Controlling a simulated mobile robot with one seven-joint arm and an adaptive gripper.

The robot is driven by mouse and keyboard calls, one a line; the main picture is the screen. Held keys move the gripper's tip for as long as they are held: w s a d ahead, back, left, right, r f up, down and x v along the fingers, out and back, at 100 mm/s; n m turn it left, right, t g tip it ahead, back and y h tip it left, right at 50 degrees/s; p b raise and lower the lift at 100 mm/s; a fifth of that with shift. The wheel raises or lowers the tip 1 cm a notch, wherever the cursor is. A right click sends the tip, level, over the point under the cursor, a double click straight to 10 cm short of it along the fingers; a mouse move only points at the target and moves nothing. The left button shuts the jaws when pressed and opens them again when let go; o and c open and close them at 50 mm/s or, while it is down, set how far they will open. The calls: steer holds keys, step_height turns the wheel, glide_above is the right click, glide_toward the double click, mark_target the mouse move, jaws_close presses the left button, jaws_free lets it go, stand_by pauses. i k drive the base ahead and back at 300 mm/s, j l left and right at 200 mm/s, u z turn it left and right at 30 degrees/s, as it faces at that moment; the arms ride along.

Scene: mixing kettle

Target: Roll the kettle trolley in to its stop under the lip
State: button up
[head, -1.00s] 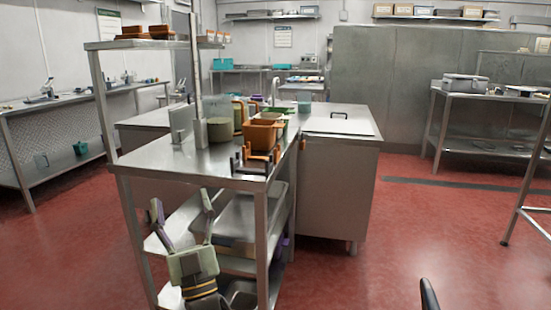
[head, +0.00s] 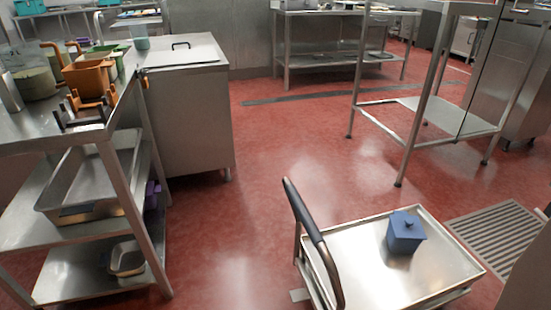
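A low steel trolley (head: 350,262) with a raised rim stands on the red floor at the lower right of the head view. Its dark curved push handle (head: 312,240) rises at its left end. A blue lidded pot (head: 405,233) stands on its tray, right of the middle. The trolley's lower part is partly cut off by the bottom edge. I cannot make out a lip or a stop. My gripper is not in view now.
A slatted floor grate (head: 490,245) lies right of the trolley, with part of a grey metal body (head: 527,272) at the right edge. A steel frame stand (head: 415,110) stands behind. A shelved bench (head: 95,240) is at left. Red floor (head: 245,215) between bench and trolley is clear.

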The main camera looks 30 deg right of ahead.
mark_target(352, 265)
steer(key=z, duration=1.05)
